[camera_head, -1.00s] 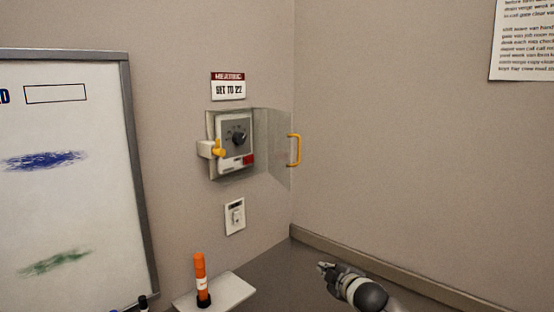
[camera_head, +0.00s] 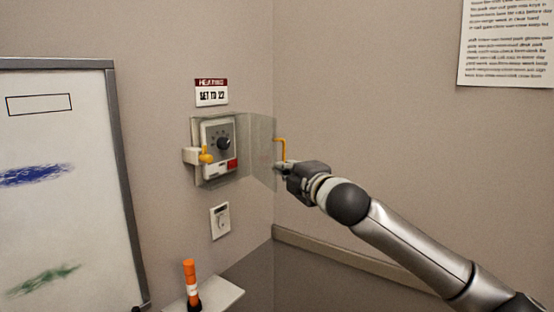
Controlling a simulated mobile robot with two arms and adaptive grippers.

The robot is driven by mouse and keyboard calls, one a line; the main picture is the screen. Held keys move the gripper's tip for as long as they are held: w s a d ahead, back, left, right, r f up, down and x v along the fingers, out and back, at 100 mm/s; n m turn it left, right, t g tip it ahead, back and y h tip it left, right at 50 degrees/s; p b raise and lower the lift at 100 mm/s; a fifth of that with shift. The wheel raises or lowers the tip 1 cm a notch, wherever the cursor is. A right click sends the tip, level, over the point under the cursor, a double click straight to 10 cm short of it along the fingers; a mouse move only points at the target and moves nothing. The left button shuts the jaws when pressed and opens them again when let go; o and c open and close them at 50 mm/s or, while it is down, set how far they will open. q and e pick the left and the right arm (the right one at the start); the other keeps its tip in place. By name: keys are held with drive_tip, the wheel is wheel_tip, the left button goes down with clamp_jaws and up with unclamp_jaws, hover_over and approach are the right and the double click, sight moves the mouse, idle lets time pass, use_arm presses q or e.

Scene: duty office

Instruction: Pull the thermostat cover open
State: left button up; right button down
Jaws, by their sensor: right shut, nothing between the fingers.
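The thermostat (camera_head: 219,146) is a pale box with a dark dial and a red patch, on the left wall near the corner. Its clear cover (camera_head: 262,148) stands swung open to the right, with a yellow handle (camera_head: 281,147) at its outer edge. A yellow latch piece (camera_head: 206,155) sits on a white block at the thermostat's left. My right gripper (camera_head: 279,169) is shut, at the lower end of the handle. I cannot tell whether it touches the handle or cover. My left gripper is not in view.
An orange marker (camera_head: 191,284) stands on a small shelf (camera_head: 222,294). A whiteboard (camera_head: 112,180) is at left. The right wall is mostly bare.

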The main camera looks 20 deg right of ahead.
sight(276, 160)
drive_tip(key=w, duration=0.2)
drive_tip(key=w+p, duration=0.1)
drive_tip(key=shift+w+a+r, duration=0.15)
drive_tip(key=shift+w+a, duration=0.2)
drive_tip(key=shift+a, duration=0.05)
drive_tip(key=shift+w+a+p, duration=0.1)
drive_tip(key=shift+w+p, duration=0.25)
drive_tip(key=shift+w, duration=0.7)
